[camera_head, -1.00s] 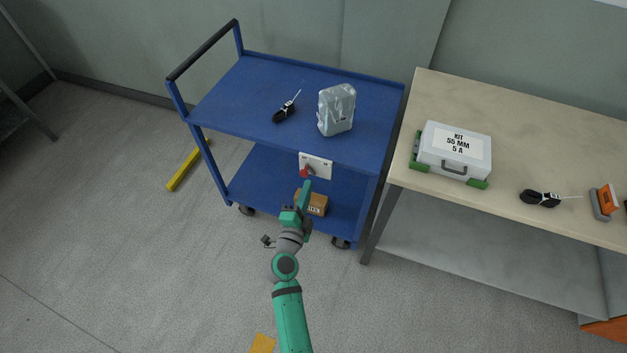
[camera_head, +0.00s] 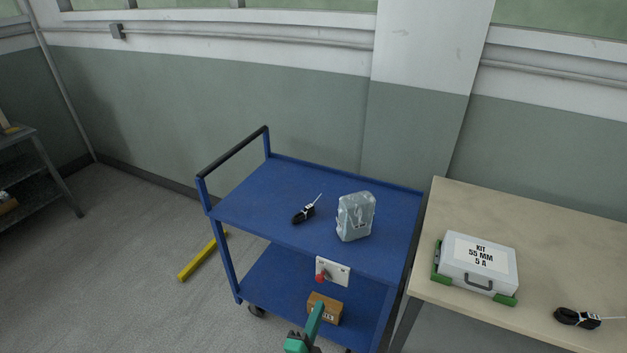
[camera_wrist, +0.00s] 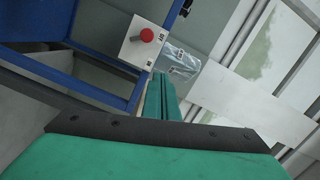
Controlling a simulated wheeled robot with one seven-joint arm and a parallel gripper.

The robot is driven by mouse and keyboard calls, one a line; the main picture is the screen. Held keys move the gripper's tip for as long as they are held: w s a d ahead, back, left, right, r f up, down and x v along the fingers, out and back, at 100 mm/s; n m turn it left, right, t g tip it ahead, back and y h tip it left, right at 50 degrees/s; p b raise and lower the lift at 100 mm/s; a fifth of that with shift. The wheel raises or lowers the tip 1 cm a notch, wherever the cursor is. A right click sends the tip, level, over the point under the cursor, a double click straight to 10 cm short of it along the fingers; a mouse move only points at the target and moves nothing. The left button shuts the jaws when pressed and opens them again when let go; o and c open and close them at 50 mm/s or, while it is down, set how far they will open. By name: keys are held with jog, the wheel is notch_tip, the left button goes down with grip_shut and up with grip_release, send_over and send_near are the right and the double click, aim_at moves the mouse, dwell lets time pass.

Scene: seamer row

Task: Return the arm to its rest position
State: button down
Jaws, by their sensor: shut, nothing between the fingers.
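My gripper (camera_head: 316,312) shows at the bottom of the head view, in front of the blue cart. Its green fingers are together with nothing between them. In the wrist view the shut fingers (camera_wrist: 161,98) point up toward the cart's edge. Most of my arm is below the head view's frame. A white plate with a red button (camera_head: 321,277) hangs on the cart's near side, beyond my fingertips. The same red button (camera_wrist: 147,35) shows left of and above the fingers in the wrist view. I cannot tell the exact gap between fingers and plate.
The blue cart (camera_head: 262,208) bears a black handheld tool (camera_head: 304,213) and a clear wrapped package (camera_head: 356,216). A cardboard box (camera_head: 330,309) sits on its lower shelf. A table (camera_head: 470,205) at right holds a kit case (camera_head: 478,263). The floor at left is open, apart from a yellow bar (camera_head: 200,262).

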jog(key=s+a+r+n+y, duration=0.1)
jog(key=s+r+n+y, duration=0.2)
jog(key=s+n, duration=0.6)
jog(key=s+a+r+n+g+y, duration=0.1)
jog(key=s+n, duration=0.8)
jog(key=s, duration=1.9)
jog(key=shift+s+a+r+n+y, duration=0.2)
jog(key=shift+a+r+n+y, duration=0.1)
jog(key=shift+r+y, duration=0.65)
